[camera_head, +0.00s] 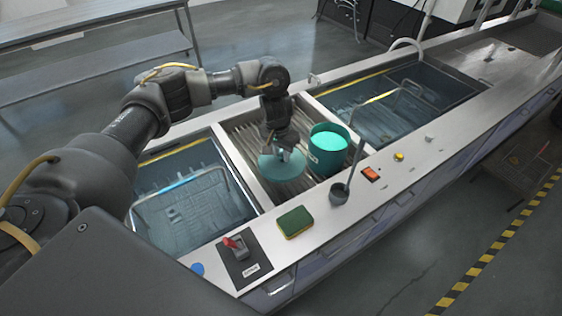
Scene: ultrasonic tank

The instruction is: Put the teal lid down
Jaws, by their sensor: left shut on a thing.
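My left gripper (282,150) reaches down from above and is shut on the teal lid (270,168). The lid is a round disc under the fingers, over the grooved drainboard (248,139) between the two tanks. I cannot tell whether the lid touches the drainboard. A teal tub (326,160) with bright turquoise contents stands open just right of the lid. My right gripper is not in view.
Tanks with baskets lie left (150,180) and right (360,115). On the front ledge are a green-yellow sponge (295,222), a grey cup (338,194) with a rod, an orange device (371,173) and a red-handled switch (237,246).

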